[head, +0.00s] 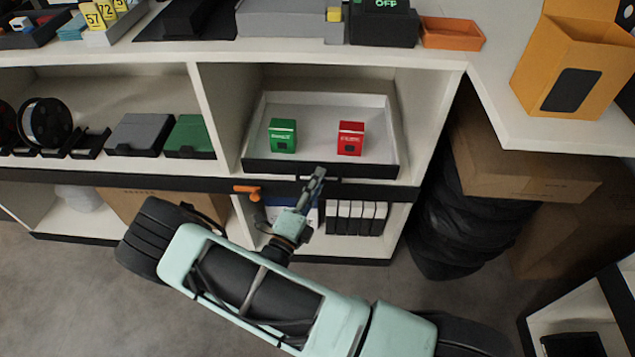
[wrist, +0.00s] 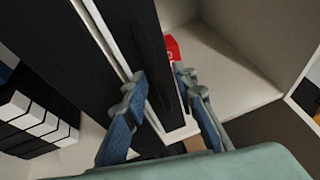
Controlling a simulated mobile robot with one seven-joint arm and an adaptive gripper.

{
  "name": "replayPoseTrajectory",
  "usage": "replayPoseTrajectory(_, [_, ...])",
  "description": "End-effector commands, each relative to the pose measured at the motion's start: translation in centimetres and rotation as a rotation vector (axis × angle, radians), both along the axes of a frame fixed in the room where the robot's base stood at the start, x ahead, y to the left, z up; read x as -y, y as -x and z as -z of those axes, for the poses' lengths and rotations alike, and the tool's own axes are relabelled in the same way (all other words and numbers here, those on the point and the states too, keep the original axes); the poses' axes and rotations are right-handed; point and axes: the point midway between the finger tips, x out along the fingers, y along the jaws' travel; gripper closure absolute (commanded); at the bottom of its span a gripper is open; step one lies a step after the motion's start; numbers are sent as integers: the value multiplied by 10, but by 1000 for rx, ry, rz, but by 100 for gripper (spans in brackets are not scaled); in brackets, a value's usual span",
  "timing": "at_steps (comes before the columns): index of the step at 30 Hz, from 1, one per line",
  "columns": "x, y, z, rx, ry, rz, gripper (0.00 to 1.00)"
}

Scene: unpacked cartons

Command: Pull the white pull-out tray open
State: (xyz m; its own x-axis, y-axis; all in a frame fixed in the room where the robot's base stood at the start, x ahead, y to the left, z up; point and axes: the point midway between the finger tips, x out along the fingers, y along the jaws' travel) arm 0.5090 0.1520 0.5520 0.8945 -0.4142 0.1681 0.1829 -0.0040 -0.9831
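The white pull-out tray (head: 335,101) sits in the right compartment of the shelf, with white walls and a black front. It holds a green box (head: 282,136) and a red box (head: 350,139). My gripper (head: 316,176) is at the lower middle of the tray's black front. In the wrist view, my gripper (wrist: 160,80) has its two blue-padded fingers apart, on either side of a dark bar along the black front (wrist: 135,40). Whether either finger touches the bar is unclear. Part of the red box (wrist: 172,48) shows beyond the front.
White-spined binders (head: 356,214) stand in the compartment below. An orange handle-like piece (head: 247,191) juts out left of my gripper. Cardboard cartons (head: 520,150) and black rolled or stacked items (head: 440,225) stand to the right. Grey floor (head: 60,290) is clear at the lower left.

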Motion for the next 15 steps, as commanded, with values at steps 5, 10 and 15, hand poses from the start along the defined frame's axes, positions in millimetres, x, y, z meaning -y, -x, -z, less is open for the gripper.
replayPoseTrajectory(5, [1, -2, -1, 0, 0, 0, 74])
replayPoseTrajectory(10, [1, -2, 0, 0, 0, 0, 81])
replayPoseTrajectory(15, [1, -1, 0, 0, 0, 0, 100])
